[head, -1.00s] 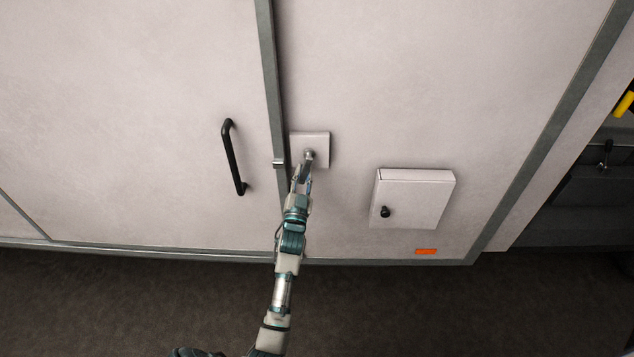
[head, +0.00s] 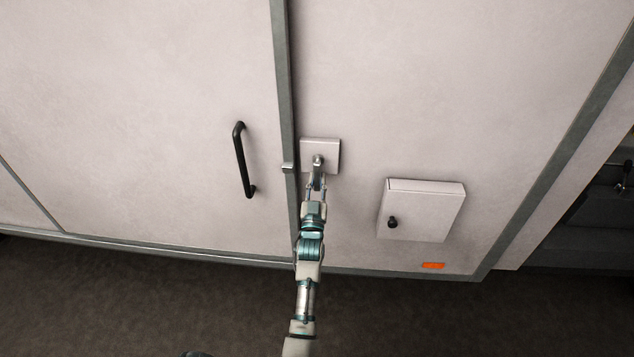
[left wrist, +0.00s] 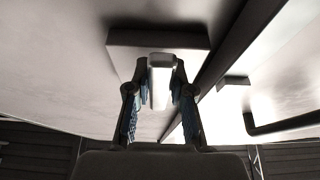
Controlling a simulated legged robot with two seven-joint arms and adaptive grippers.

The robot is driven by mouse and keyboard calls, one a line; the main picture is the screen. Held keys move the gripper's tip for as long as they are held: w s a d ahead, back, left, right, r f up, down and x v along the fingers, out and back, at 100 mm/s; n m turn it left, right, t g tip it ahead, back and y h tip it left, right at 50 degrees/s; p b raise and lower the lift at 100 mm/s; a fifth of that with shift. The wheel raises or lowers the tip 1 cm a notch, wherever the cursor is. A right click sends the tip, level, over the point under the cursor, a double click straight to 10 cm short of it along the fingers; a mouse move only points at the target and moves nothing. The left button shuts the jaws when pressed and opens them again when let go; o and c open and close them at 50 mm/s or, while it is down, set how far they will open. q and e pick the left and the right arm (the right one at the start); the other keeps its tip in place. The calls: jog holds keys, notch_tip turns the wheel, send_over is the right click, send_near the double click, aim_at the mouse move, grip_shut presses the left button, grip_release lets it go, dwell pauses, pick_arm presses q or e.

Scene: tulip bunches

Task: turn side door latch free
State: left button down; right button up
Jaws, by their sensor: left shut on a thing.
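The side door latch is a square light plate (head: 331,148) with a small metal handle (head: 318,160) on it, just right of the grey vertical door frame. In the left wrist view the pale handle (left wrist: 160,82) stands out from the plate (left wrist: 125,45) between the two fingers. My left gripper (head: 317,184) is shut on the handle, reaching up from below; in the left wrist view its fingertips (left wrist: 159,84) press on both sides of it. The fingers partly hide the handle in the head view. The door panel (head: 150,90) appears closed. My right gripper is not in view.
A black bar handle (head: 243,162) is on the door left of the latch. A small metal catch (head: 287,166) sits at the frame edge. A light box (head: 425,212) with a black knob juts out at lower right, above an orange marker (head: 433,266). Dark floor is clear below.

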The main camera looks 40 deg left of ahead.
pick_arm(q)
jog(key=c, duration=1)
grip_release()
jog(key=shift+w+d, duration=0.1)
jog(key=shift+w, duration=0.05)
jog(key=v, duration=1.2)
jog(key=shift+w+f, duration=0.1)
